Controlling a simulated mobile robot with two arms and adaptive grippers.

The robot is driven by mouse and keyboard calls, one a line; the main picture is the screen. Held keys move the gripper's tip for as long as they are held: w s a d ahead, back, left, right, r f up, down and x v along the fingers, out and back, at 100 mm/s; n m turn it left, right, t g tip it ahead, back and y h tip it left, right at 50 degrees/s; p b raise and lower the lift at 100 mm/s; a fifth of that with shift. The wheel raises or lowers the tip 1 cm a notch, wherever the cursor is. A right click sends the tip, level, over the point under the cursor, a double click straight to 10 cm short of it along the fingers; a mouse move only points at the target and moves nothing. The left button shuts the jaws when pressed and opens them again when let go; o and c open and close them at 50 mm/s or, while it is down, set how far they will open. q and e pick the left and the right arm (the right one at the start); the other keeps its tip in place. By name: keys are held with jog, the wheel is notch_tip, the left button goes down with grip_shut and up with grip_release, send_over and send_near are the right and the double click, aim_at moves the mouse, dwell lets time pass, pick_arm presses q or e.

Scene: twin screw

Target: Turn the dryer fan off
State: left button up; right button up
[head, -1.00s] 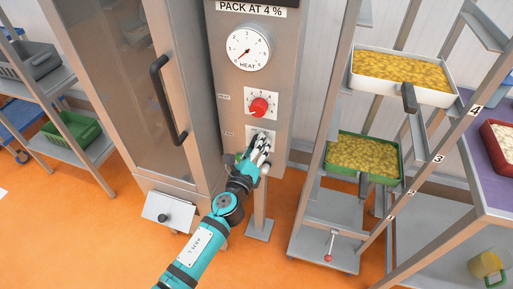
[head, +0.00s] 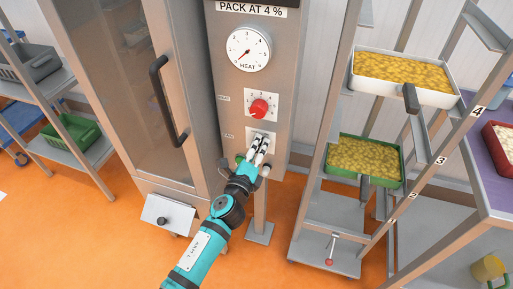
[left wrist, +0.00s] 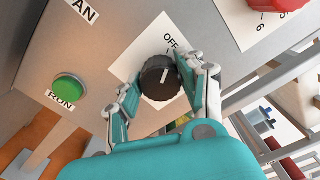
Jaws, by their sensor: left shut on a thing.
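The fan knob (left wrist: 158,79) is black and round, on a white plate (left wrist: 124,64) on the grey dryer panel. In the left wrist view its white mark points up toward the word OFF (left wrist: 170,42). My left gripper (head: 261,144) is at this plate, below the red heat knob. In the left wrist view its fingers (left wrist: 161,88) stand on either side of the fan knob, shut on it. In the head view the fan knob is hidden by the fingers. My right gripper is not in view.
A green RUN button (left wrist: 70,88) is on the same panel. The red heat knob (head: 259,108) and round heat dial (head: 247,48) are above. A door handle (head: 167,102) stands out at left. A rack with a green tray (head: 365,157) stands at right.

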pick_arm(q)
jog(key=o, duration=1.2)
jog(key=v, duration=1.2)
